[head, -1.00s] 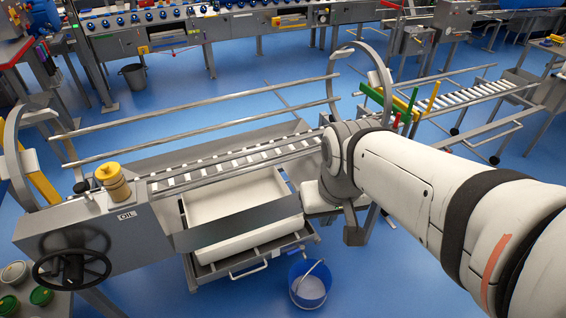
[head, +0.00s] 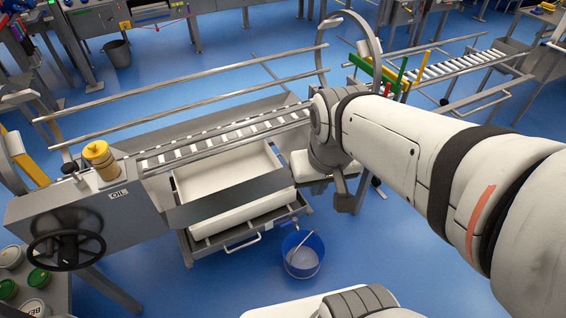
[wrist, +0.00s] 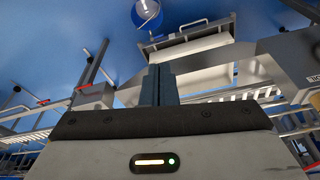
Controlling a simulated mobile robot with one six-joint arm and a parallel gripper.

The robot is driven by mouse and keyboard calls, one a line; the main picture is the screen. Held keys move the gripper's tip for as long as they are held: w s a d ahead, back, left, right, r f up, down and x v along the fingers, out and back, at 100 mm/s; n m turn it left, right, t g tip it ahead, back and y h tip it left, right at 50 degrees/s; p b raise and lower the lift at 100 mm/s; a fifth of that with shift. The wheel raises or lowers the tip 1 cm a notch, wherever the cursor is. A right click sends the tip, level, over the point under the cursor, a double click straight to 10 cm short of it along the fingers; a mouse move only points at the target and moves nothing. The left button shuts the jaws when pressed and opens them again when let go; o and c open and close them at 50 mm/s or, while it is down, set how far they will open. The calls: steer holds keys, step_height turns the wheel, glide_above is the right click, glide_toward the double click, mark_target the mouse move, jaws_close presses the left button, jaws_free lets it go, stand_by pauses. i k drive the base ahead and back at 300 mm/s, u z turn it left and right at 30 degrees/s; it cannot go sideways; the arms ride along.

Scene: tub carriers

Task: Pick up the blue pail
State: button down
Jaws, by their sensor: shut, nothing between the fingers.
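The blue pail (head: 302,258) stands upright on the blue floor in the head view, in front of the machine's low drawer frame. Its handle lies across the opening and its inside looks pale. The pail also shows at the top edge of the wrist view (wrist: 147,12), partly cut off. My gripper (wrist: 159,70) shows in the wrist view with its two dark fingers together and nothing between them. The pail is beyond the fingertips and apart from them, a little left of their line.
The roller conveyor machine (head: 225,137) with a white tub (head: 225,178) stands just behind the pail. A handwheel (head: 65,250) and green-lidded cans (head: 37,278) are at left. A grey bucket (head: 117,53) stands far back. Floor around the pail's front and right is open.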

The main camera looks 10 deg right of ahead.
mark_target(303, 253)
steer(key=z, duration=2.25)
steer(key=k, duration=1.15)
steer(key=u, duration=1.4)
steer(key=i, duration=1)
steer(key=u, duration=0.05)
